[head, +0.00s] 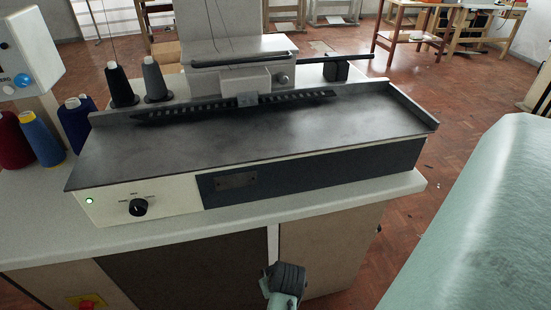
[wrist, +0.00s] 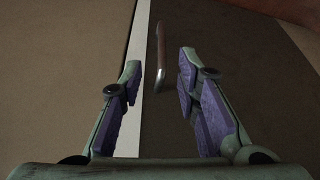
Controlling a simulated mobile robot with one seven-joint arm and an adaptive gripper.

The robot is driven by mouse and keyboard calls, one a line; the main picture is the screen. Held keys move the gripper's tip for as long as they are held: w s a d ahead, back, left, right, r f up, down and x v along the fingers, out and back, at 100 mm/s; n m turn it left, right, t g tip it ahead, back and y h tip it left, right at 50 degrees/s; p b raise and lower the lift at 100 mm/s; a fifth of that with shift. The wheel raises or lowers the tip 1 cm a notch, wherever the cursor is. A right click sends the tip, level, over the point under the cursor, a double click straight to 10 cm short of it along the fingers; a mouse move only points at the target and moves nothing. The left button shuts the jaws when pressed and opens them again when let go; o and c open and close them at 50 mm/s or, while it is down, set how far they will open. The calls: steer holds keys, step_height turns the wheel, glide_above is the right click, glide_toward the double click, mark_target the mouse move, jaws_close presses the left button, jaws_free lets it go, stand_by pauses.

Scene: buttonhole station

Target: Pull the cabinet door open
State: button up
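A dark cabinet door (head: 195,272) fills the front under the counter in the head view. In the wrist view the dark panel (wrist: 235,50) bears a slim metal bar handle (wrist: 161,50). A pale strip (wrist: 138,60) runs beside the handle, with a tan panel (wrist: 60,60) on its other side. My gripper (wrist: 158,76) is open, its purple-padded fingers apart. The handle shows between the fingertips, nearer the right one; whether it is within their reach in depth cannot be told. In the head view my arm end (head: 285,285) is in front of the cabinet; the handle is not visible there.
A machine with a black top (head: 255,130) and a dial (head: 138,207) stands on the pale counter (head: 300,215). Thread cones (head: 40,140) stand at left. A red button (head: 87,303) is low at left. A teal surface (head: 490,220) lies at right. Open floor (head: 440,140) shows behind.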

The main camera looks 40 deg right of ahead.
steer(key=x, duration=1)
steer(key=shift+w+a+f, duration=0.1)
steer(key=shift+w+f, duration=0.1)
steer(key=shift+f, duration=0.1)
steer(key=shift+c, duration=0.5)
jaws_close()
